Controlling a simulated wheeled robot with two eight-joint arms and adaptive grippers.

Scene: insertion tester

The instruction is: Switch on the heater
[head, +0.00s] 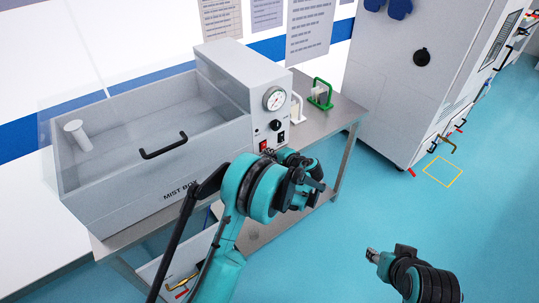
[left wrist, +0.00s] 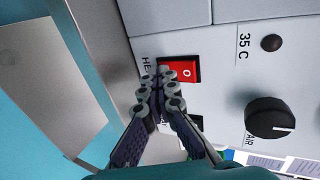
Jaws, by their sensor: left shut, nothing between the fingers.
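The red heater switch (left wrist: 181,69) is a rocker marked "0" on the grey control panel, beside a partly covered label that starts with "HE". It also shows in the head view as a small red patch (head: 264,146) on the front of the mist box (head: 213,150). My left gripper (left wrist: 158,80) is shut and empty, its fingertips in front of the panel at the switch's left edge. I cannot tell whether they touch it. My right gripper (head: 373,256) is over the floor at the lower right, away from the box; its jaws are too small to judge.
A black knob (left wrist: 270,117) sits on the panel, with a dark switch (left wrist: 197,122) partly behind my fingers. A gauge (head: 274,98) is above them. A green-framed item (head: 320,94) stands on the metal table (head: 345,108).

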